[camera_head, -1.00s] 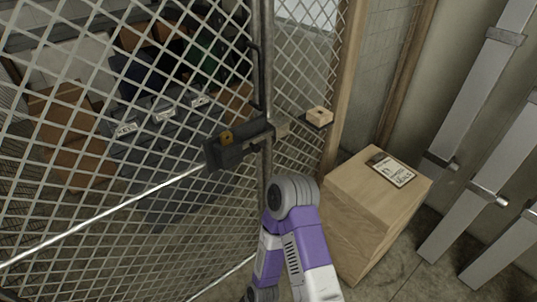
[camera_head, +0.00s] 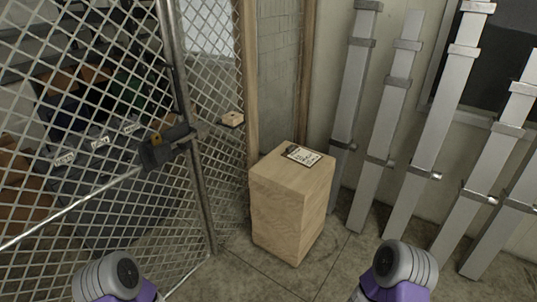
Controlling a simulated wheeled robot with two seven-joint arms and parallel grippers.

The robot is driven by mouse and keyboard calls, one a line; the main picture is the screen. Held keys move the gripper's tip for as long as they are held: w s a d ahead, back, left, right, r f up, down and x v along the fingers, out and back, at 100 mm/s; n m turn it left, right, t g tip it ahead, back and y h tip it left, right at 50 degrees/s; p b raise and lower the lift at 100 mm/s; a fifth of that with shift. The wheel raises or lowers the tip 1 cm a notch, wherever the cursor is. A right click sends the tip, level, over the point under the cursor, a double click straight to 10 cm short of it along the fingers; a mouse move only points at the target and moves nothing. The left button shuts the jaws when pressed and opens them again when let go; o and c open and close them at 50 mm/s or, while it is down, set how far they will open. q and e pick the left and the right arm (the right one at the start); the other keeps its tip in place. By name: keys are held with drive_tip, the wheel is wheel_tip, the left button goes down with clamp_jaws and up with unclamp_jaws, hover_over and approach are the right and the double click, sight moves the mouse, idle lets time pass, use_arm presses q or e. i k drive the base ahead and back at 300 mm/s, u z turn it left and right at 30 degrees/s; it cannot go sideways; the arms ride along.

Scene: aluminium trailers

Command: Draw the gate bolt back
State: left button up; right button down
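The gate bolt (camera_head: 165,147) is a dark metal latch with a small yellowish tab, mounted on the wire mesh gate (camera_head: 88,190) beside its metal post. The bolt's rod seems to reach right past the post toward a small wooden block (camera_head: 232,118) on the frame; whether it sits in a keeper is too small to tell. Parts of my two arms, purple and grey, show at the bottom left and bottom right, well below the bolt. Neither gripper's fingers are in the picture.
A tall wooden box (camera_head: 290,205) with a label on top stands on the floor right of the gate. Several metal bars (camera_head: 385,130) lean against the right wall. Behind the mesh are boxes and bins (camera_head: 80,155). Tiled floor is clear between the box and gate.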

sight(180, 143)
drive_tip(key=z, duration=0.95)
drive_tip(key=i, duration=0.35)
drive_tip(key=u, duration=0.65)
drive_tip(key=i, duration=1.25)
drive_tip(key=u, duration=1.05)
